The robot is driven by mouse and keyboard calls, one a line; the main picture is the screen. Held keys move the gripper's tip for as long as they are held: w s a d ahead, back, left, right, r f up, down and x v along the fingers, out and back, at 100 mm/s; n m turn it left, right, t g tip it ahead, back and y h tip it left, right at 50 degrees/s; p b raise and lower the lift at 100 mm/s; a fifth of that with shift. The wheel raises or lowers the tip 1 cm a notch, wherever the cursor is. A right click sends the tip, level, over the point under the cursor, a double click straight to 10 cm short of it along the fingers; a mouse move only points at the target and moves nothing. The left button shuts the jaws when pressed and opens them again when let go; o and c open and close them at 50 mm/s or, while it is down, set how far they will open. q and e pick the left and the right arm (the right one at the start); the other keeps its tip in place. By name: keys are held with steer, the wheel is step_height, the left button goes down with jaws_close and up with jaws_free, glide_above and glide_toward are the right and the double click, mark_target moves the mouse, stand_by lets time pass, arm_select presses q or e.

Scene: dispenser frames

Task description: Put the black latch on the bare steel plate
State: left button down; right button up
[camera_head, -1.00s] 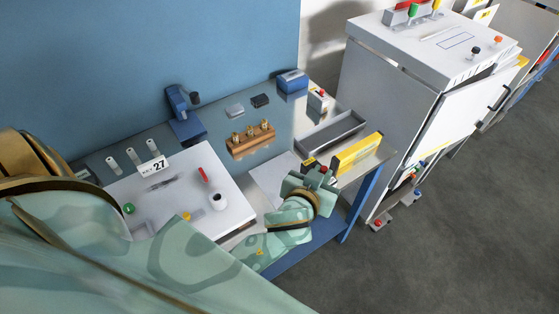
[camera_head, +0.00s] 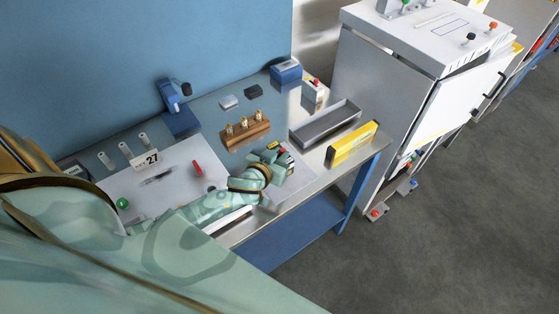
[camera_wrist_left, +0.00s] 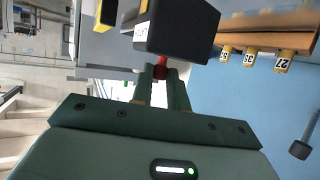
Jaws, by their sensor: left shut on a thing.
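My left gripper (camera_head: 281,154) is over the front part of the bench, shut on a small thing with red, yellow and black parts. In the left wrist view its fingers (camera_wrist_left: 161,80) close on a red piece below a black block with a pale label, which looks like the black latch (camera_wrist_left: 178,30). The latch appears raised above the bench. A flat pale grey sheet (camera_head: 300,173), perhaps the bare steel plate, lies partly hidden under the gripper. My right gripper is not in view.
A wooden block with brass pieces (camera_head: 245,133) stands just behind the gripper. A grey tray (camera_head: 325,125) and a yellow box (camera_head: 352,143) stand to the right. Two small blocks, grey (camera_head: 229,102) and dark (camera_head: 252,91), lie farther back. A white board (camera_head: 160,180) is at left.

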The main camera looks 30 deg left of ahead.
arm_select(q)
steer(key=shift+f, duration=0.9)
steer(key=shift+d+r, duration=0.1)
steer(key=c, duration=1.8)
jaws_free()
steer(key=shift+f+b, duration=0.25)
steer(key=shift+b, duration=0.05)
steer(key=o, duration=0.4)
steer(key=shift+o, duration=0.2)
steer(key=shift+r, duration=0.1)
steer(key=a+p+v, duration=0.1)
steer(key=v, duration=1.1)
steer(key=shift+d, duration=0.45)
